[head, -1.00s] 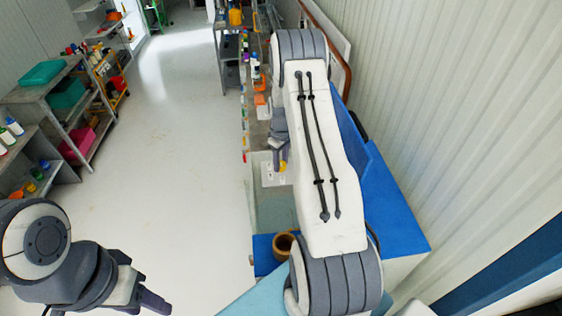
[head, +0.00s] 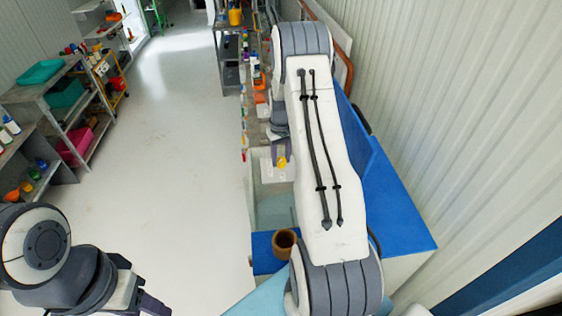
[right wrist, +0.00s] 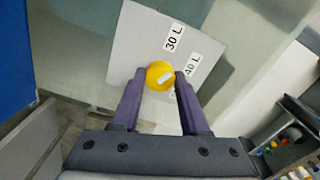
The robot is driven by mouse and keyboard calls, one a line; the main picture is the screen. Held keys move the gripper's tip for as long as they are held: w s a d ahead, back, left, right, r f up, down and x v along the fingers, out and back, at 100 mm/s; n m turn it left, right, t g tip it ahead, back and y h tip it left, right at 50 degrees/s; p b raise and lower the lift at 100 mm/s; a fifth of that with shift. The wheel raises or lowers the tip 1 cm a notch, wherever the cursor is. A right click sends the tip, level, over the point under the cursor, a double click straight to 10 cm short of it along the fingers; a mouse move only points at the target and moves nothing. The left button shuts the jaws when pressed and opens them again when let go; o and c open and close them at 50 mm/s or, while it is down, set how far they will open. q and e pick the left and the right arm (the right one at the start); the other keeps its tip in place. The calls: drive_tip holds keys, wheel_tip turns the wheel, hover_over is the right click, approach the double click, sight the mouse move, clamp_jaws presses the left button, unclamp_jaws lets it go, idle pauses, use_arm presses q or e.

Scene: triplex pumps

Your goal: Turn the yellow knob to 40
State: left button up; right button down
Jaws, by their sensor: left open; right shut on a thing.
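The yellow knob (right wrist: 157,70) sits on a pale panel (right wrist: 135,45) with printed labels. A white mark on the knob points up and right, toward the area of the 40 L label (right wrist: 191,65). The 30 L label (right wrist: 173,37) is above it, and another label below is mostly hidden by a finger. My right gripper (right wrist: 160,78) is shut on the knob, one finger on each side. In the head view, the knob (head: 282,162) shows small below my right gripper (head: 281,152). My left gripper (head: 152,308) is open and empty at the lower left, far from the knob.
A brown cup-like ring (head: 284,241) stands on the blue surface near my right arm. A bench with bottles and small parts (head: 254,75) runs beyond the panel. Shelves (head: 62,100) stand at the left. The floor between is clear.

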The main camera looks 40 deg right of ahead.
sight(281, 160)
drive_tip(key=m+b, duration=0.1)
drive_tip(key=m, duration=0.2)
drive_tip(key=shift+f, duration=0.1)
drive_tip(key=shift+m+b, duration=0.55)
drive_tip(key=shift+m, duration=1.15)
drive_tip(key=shift+c, duration=2.1)
unclamp_jaws()
wheel_tip(281, 160, up, 11)
drive_tip(key=b, duration=0.3)
drive_tip(key=shift+f, duration=0.15)
